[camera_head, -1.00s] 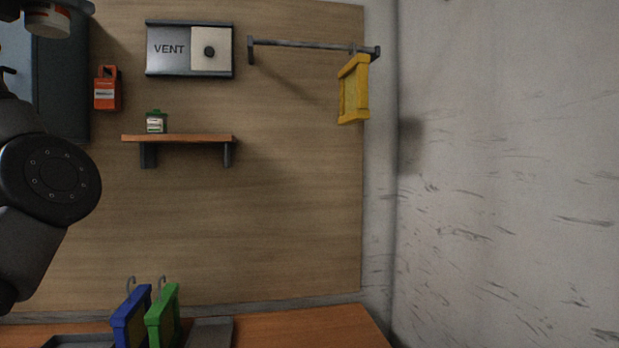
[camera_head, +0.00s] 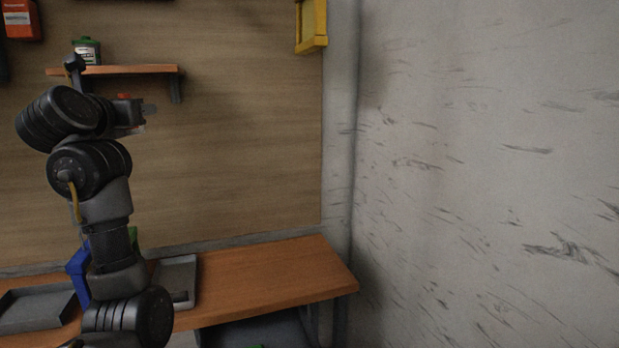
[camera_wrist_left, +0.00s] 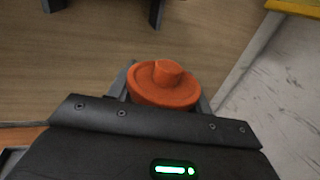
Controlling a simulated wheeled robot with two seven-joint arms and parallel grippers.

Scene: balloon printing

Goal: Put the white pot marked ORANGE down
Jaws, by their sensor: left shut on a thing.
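My left gripper (camera_head: 146,110) is shut on a pot with an orange lid, just below and in front of the wall shelf's right part. In the left wrist view the round orange lid (camera_wrist_left: 165,84) with its knob sits between the two fingers. In the head view only a small orange bit (camera_head: 124,96) and a sliver of white show beside the gripper. The pot's body and any ORANGE lettering are hidden. My right gripper is in neither view.
The wooden bench (camera_head: 280,275) has a clear right part. A grey tray (camera_head: 178,278), another tray (camera_head: 30,312) and a blue frame (camera_head: 77,268) are at its left. A green-lidded jar (camera_head: 87,51) stands on the shelf (camera_head: 150,69). A yellow frame (camera_head: 312,28) hangs at the top.

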